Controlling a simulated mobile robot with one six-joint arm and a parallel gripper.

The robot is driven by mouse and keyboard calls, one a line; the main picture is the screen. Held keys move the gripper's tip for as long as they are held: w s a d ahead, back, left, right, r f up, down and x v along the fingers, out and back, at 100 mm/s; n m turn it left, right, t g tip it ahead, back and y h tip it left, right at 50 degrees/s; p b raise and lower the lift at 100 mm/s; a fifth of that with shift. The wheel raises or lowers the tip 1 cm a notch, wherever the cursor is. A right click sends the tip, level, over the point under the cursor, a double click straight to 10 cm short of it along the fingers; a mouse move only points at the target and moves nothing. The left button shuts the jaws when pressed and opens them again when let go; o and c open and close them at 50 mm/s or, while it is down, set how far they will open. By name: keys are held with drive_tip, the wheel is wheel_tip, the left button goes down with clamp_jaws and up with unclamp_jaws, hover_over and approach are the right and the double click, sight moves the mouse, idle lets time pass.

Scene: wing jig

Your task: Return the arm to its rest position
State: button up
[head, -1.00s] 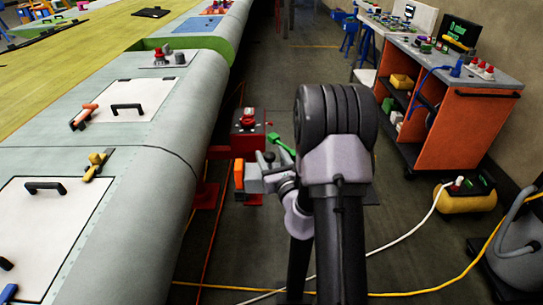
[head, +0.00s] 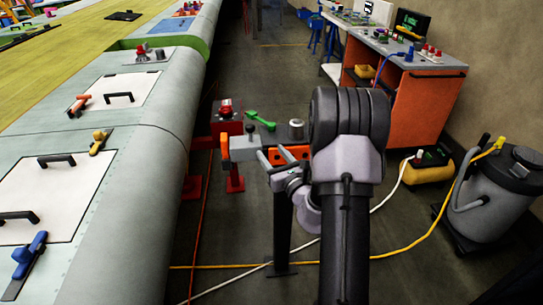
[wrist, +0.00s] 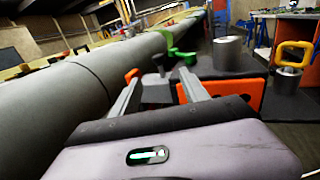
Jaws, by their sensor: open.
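My gripper (head: 274,156) is open in the head view, its two grey fingers apart and pointing toward a small stand. My arm is bent, with its dark rounded joint standing right of the gripper. In the wrist view the gripper's fingers (wrist: 162,88) are spread and nothing is held between them. Orange parts and a grey block show beyond the fingertips. I cannot tell from these views how far the fingers are from the stand.
The long grey wing (head: 160,120) runs along the left. An orange cart (head: 425,110), yellow compressor (head: 428,170) and grey vacuum (head: 500,195) stand right. Hoses cross the floor.

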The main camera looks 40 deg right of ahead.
drive_tip(key=shift+w, duration=0.1)
drive_tip(key=s+a+r+n+g+y, duration=0.2)
drive_tip(key=a+r+n+y, duration=0.3)
drive_tip(key=a, duration=0.6)
drive_tip(key=s+a+r+n+g+y, duration=0.25)
drive_tip(key=a+n+y, duration=0.35)
drive_tip(key=a, duration=0.5)
drive_tip(key=s+a+r+n+g+y, duration=0.1)
drive_tip(key=a+r+n+g+y, duration=0.3)
drive_tip(key=a+n, duration=0.5)
drive_tip(key=s+a+f+n+g+h, duration=0.15)
drive_tip(key=s+a+n, duration=0.25)
drive_tip(key=s, duration=0.4)
drive_tip(key=s+a+n+g+h, duration=0.1)
drive_tip(key=s+a+n+g, duration=0.3)
drive_tip(key=s, duration=0.3)
drive_tip(key=s+d+n+t+h, duration=0.2)
drive_tip(key=s+d+n+h, duration=0.4)
drive_tip(key=shift+s+d+r, duration=0.2)
drive_tip(key=shift+r, duration=0.05)
